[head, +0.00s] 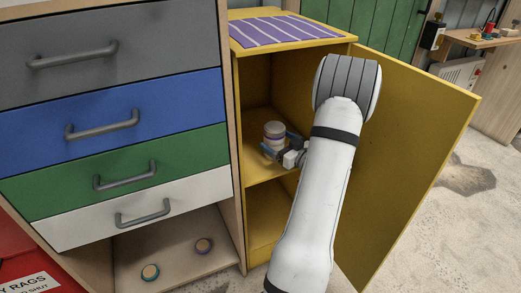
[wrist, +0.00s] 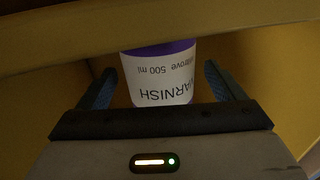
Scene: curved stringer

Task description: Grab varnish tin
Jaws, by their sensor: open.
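The varnish tin (head: 274,131) stands on the middle shelf (head: 262,172) inside the yellow cabinet. In the wrist view the tin (wrist: 160,82) shows a white label reading "VARNISH" and "500 ml", upside down, and a purple band. My gripper (head: 278,150) reaches into the cabinet from the right. Its two blue fingers (wrist: 165,87) are open, one on each side of the tin. I cannot tell whether either finger touches it. The tin's lower part is partly hidden by the gripper in the head view.
The yellow cabinet door (head: 410,150) stands open on the right, close to my arm. A striped purple cloth (head: 285,29) lies on the cabinet top. A drawer unit (head: 105,100) stands on the left, with two small round items on its bottom shelf (head: 180,262).

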